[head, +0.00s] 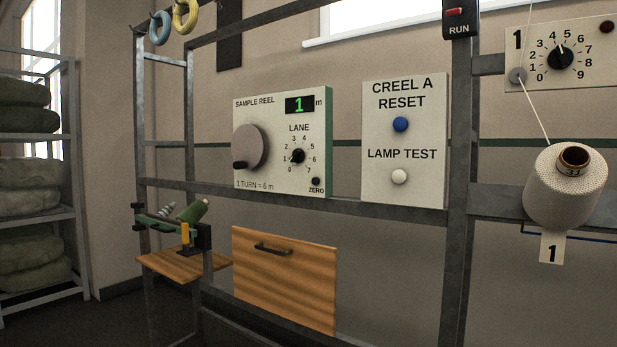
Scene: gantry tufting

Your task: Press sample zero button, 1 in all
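The sample reel panel (225,180) is a pale box with a green side, mounted on the grey frame in the head view. Its small dark zero button (315,182) sits at the panel's lower right, above the word ZERO. The green display (299,104) reads 1 m. A grey crank disc (251,147) with a dark handle is on the panel's left. The black lane knob (297,156) is in the middle right, above the zero button. Neither of my grippers shows in this view.
Right of it, a second panel (405,180) carries a blue reset button (400,124) and a white lamp test button (399,176). A yarn cone (566,190) stands out at the right. Below are a wooden drawer (285,290) and a small wooden shelf (170,264) with a winder.

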